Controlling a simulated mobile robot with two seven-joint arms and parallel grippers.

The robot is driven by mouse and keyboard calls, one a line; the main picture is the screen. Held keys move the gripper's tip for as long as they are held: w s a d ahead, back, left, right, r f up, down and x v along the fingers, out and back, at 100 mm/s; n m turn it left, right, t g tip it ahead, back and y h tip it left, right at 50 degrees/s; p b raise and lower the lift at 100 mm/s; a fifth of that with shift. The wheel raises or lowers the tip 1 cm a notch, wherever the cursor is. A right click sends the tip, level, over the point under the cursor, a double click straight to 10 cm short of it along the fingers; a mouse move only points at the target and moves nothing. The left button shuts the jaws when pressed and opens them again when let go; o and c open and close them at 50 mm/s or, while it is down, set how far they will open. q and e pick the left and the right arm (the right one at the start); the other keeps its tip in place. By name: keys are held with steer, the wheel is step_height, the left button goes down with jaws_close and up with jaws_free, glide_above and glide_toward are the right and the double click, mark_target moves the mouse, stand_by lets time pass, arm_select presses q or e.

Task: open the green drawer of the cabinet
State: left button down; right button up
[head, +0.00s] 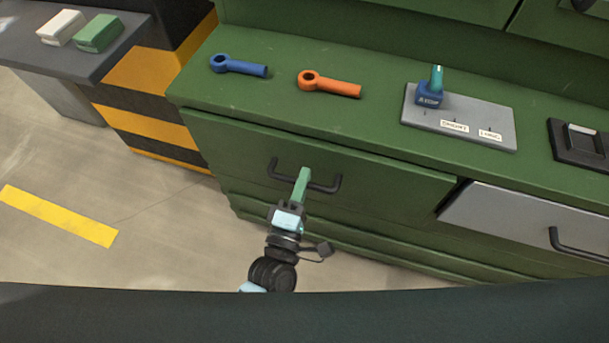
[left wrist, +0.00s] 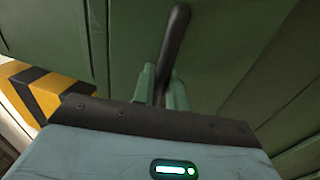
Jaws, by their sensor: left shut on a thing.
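The green drawer (head: 225,148) is at the left of the green cabinet's front, and its face looks flush with the cabinet. Its dark bar handle (head: 327,189) runs across the middle of the face. My left gripper (head: 303,178) is at the middle of this handle, with its green fingers shut on the bar. In the left wrist view the handle (left wrist: 174,45) passes between the two fingers (left wrist: 160,92). The fingers hide the middle of the handle in the head view. My right gripper is not in view.
A grey drawer (head: 500,218) with a dark handle is to the right. On the cabinet top lie a blue ring-ended part (head: 240,66), an orange one (head: 330,84) and a grey plate (head: 480,122) with a blue piece. Open floor (head: 130,200) lies to the left.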

arm_select(q)
steer(key=r+v, duration=0.2)
steer(key=v, duration=1.1)
steer(key=s+r+p+v, duration=0.1)
steer(key=r+v, duration=0.2)
steer(key=v, duration=1.1)
steer(key=shift+a, duration=0.2)
steer(key=c, duration=1.5)
jaws_free()
steer(key=b+v, duration=0.1)
steer(key=v, duration=0.6)
steer(key=shift+s+a+b, duration=0.1)
steer(key=shift+s+b, duration=0.2)
